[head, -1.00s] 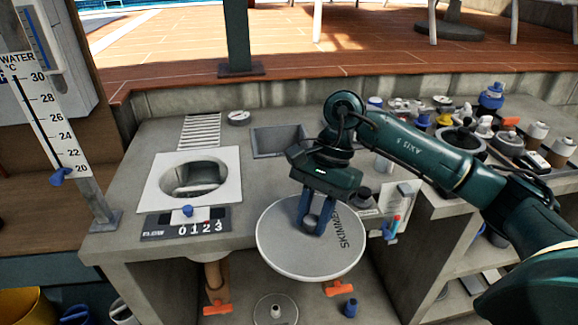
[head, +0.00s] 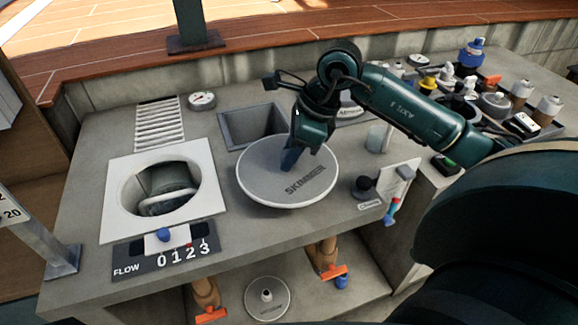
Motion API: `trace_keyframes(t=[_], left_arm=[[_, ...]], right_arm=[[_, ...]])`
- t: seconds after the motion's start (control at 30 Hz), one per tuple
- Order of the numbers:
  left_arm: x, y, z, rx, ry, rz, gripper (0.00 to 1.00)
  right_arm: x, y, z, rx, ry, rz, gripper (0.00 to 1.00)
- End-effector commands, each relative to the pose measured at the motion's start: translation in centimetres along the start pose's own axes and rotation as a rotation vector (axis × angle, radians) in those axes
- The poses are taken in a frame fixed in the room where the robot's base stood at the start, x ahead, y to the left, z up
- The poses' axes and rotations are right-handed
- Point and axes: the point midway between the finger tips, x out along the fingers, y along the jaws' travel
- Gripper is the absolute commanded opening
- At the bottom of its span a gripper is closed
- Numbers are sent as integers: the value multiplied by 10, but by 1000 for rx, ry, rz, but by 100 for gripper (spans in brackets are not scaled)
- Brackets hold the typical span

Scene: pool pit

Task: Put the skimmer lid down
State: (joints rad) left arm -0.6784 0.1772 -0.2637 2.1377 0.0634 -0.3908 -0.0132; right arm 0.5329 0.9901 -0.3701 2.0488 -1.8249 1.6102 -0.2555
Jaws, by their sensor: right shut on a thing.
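The skimmer lid (head: 262,182) is a round grey disc marked "SKIMMER". My right gripper (head: 290,160) is shut on it from above. The lid is tilted a little and sits over the counter in front of the square recess; whether it touches the counter I cannot tell. The skimmer opening (head: 128,190), a round hole in a white square frame, is open to the left of the lid, with a grey basket-like part inside. My left gripper is not in view.
The flow scale (head: 168,257) with a blue knob is at the counter's front edge. A square recess (head: 232,128), a slotted grate (head: 160,125) and a gauge (head: 201,100) lie behind. A black knob (head: 364,187) stands right of the lid. Bottles and fittings crowd the right back.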

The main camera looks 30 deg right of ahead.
Motion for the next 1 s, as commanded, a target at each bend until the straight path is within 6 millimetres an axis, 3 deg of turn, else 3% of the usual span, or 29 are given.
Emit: trace_keyframes(t=[0.27, 0.63, 0.67, 0.9, 1.0], left_arm=[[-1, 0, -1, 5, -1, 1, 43], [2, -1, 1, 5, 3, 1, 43], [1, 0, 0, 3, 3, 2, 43], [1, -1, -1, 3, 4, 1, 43], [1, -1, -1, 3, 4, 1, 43]], right_arm=[[34, 1, -14, 0, 0, 3, 0], [40, 0, -16, -2, -1, 0, 0], [39, 0, -16, -1, 0, 1, 28], [38, 0, -16, -1, 0, 1, 48], [38, 0, -16, -1, 0, 1, 48]])
